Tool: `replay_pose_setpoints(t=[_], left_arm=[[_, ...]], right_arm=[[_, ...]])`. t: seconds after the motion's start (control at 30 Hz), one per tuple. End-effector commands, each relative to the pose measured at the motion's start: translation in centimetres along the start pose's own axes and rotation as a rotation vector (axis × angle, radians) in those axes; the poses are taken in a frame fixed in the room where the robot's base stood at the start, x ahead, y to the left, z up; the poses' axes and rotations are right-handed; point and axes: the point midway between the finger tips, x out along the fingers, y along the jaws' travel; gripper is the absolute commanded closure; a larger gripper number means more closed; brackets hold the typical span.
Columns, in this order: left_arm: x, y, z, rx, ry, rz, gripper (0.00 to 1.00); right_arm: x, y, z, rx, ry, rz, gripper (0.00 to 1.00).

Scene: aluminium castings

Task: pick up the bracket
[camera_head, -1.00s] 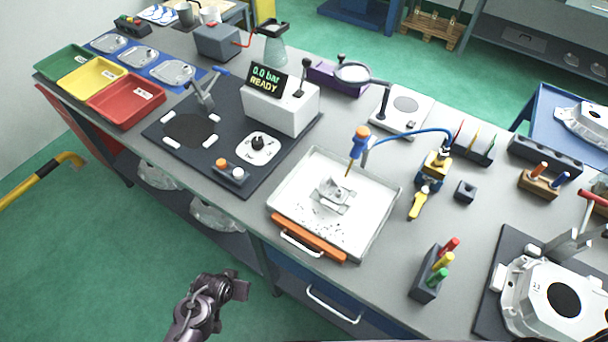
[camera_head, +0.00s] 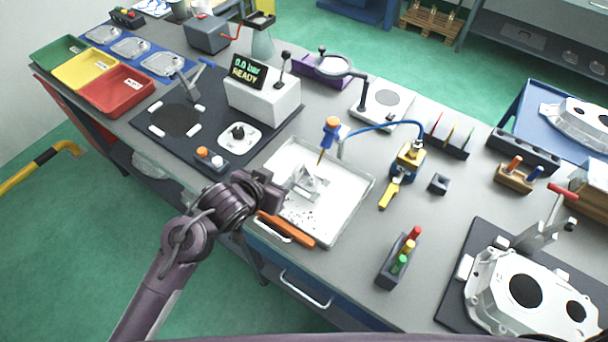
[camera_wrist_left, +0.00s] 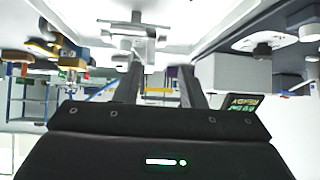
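The bracket (camera_head: 308,184) is a small grey metal casting lying in the white tray (camera_head: 346,211) on the bench. In the left wrist view the bracket (camera_wrist_left: 133,32) shows upside down, beyond the fingertips. My left gripper (camera_head: 270,192) is over the tray's left edge, to the left of the bracket and apart from it. In the left wrist view the left gripper's (camera_wrist_left: 161,78) two fingers stand apart with nothing between them. My right gripper is not in view.
An orange-handled piece (camera_head: 288,230) lies along the tray's front edge. The white READY box (camera_head: 263,100) stands behind left. A block with coloured pegs (camera_head: 398,260) stands right of the tray.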

Motion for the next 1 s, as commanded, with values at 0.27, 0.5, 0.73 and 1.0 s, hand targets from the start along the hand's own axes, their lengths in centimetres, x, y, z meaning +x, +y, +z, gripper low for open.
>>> replay_pose_setpoints(t=[0.27,0.5,0.73,1.0], left_arm=[[3.0,1.6,-2.4,0.044,0.084,0.090,0.64],[4.8,1.7,-2.6,0.044,0.084,0.089,0.64],[7.5,1.4,-3.3,0.044,0.083,0.089,0.64],[9.5,1.6,-3.1,0.046,0.083,0.088,0.64]], right_arm=[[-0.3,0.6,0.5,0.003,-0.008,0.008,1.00],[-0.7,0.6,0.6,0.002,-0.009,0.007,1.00],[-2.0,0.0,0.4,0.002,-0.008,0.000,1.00],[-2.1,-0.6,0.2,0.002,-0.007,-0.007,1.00]])
